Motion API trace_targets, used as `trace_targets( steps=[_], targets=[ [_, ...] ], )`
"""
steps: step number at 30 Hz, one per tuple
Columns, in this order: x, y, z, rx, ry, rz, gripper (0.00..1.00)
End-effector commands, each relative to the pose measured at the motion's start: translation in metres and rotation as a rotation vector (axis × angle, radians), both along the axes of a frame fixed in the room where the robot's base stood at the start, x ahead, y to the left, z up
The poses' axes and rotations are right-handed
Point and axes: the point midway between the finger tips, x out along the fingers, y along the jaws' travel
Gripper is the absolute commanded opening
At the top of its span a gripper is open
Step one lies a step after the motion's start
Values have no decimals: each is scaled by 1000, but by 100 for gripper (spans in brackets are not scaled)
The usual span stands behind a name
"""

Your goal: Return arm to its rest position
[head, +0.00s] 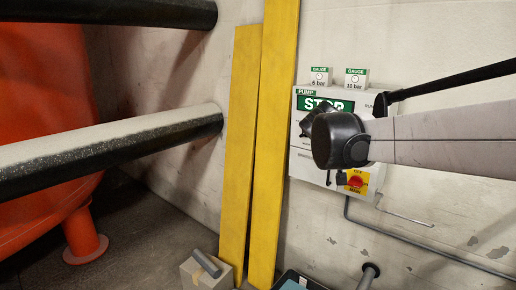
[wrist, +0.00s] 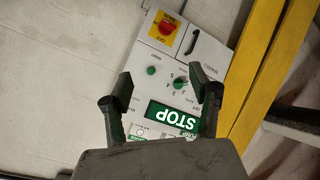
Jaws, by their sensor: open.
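My arm reaches in from the right edge of the head view, with its dark end in front of the pump control panel (head: 310,165). My gripper (head: 318,118) shows there only in part, and its fingers are hard to tell apart. In the wrist view my gripper (wrist: 160,78) is open, with its two dark fingers spread and nothing between them. Beyond the fingers is the panel (wrist: 215,65), upside down and tilted, with a green STOP display (wrist: 172,116), a green dial (wrist: 180,84), a green button (wrist: 151,70) and a red switch on yellow (wrist: 166,27).
Two gauge boxes, 6 bar (head: 320,77) and 10 bar (head: 356,78), sit above the panel. Yellow planks (head: 240,150) stand left of it. Dark pipes (head: 110,150) and an orange tank (head: 40,130) are farther left. A box with a grey cylinder (head: 206,262) is below.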

Motion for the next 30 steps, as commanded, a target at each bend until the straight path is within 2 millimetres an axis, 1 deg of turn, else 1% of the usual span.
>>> trace_targets(
  steps=[1, 3, 8, 9, 11, 12, 18, 24, 27, 30],
  targets=[
    [-20, -3, -2, 23, 12, 2, 57],
    [-44, -4, -7, 58, 30, 9, 57],
    [-100, -3, -22, 138, 66, 28, 57],
    [-114, -2, -27, 157, 76, 33, 57],
    [-135, -1, -34, 188, 87, 41, 57],
    [-149, 0, -39, 208, 95, 47, 57],
    [-215, 10, -68, 310, 125, 79, 57],
    [-275, 24, -102, 411, 144, 115, 57],
    [-300, 32, -118, 456, 150, 133, 57],
    [-318, 38, -132, 491, 153, 148, 57]
  ],
)
